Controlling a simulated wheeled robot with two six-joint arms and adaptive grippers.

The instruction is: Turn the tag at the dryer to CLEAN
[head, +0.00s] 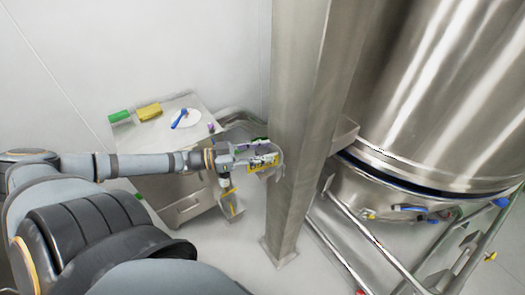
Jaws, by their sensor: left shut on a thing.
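My left gripper (266,156) reaches in from the left and is shut at the side of the steel column. It is shut on a small tag with a yellow part (264,161), seen nearly edge-on; its wording cannot be read. The fingers hide part of it. The steel dryer (440,110) stands on the right, behind the column. My right gripper is out of view.
The steel column (296,130) stands close right of my left gripper. A steel cabinet (185,213) at left bears a green item (119,116), a yellow item (149,111) and a white dish (186,119) with a blue-handled tool. Steel frame rails (350,262) are at lower right.

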